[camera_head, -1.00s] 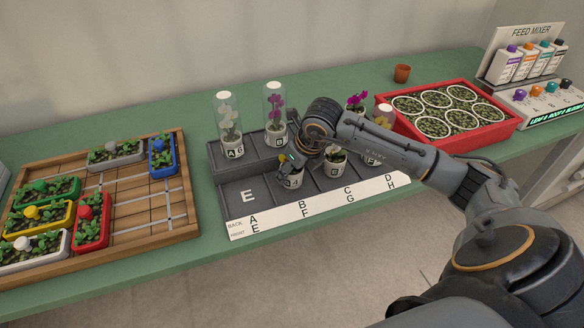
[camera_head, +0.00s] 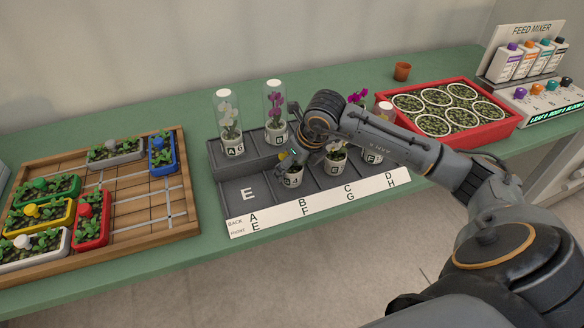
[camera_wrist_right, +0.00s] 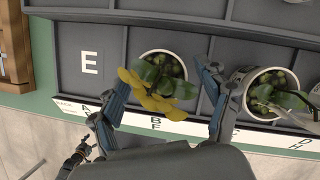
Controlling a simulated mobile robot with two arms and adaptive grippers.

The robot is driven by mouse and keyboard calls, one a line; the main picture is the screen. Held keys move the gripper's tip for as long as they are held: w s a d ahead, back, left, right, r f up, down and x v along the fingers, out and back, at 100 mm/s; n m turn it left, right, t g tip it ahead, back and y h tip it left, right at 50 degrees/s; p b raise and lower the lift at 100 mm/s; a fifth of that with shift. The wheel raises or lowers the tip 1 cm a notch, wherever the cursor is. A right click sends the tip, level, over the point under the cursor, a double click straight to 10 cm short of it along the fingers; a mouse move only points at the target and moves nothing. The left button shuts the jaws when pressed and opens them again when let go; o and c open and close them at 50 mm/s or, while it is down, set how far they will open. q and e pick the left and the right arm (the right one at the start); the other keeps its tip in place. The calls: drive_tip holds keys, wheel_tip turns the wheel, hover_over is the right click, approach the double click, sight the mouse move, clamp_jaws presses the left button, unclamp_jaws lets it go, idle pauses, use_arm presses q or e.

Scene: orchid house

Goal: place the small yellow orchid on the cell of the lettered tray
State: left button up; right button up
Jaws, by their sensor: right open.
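The small yellow orchid stands in a white pot (camera_head: 292,178) in the front row of the lettered tray (camera_head: 240,213), in the cell beside the bare cell E. In the right wrist view its yellow flowers (camera_wrist_right: 155,92) hang over the near rim of the pot (camera_wrist_right: 163,66). My right gripper (camera_wrist_right: 163,78) is open, one finger on each side of the plant; whether the fingers touch the pot I cannot tell. In the head view the right gripper (camera_head: 291,157) is above the pot and partly hides the flowers.
Glass-covered orchids (camera_head: 229,122) stand in the back row. Another potted orchid (camera_wrist_right: 270,92) is close to my right finger. A wooden board with planters (camera_head: 130,210) lies left, a red crate (camera_head: 465,146) right. Cell E (camera_wrist_right: 88,62) is free.

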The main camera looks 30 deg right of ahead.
drive_tip(key=v, duration=1)
drive_tip(key=shift+r+b, duration=0.3)
drive_tip(key=shift+s, duration=0.1)
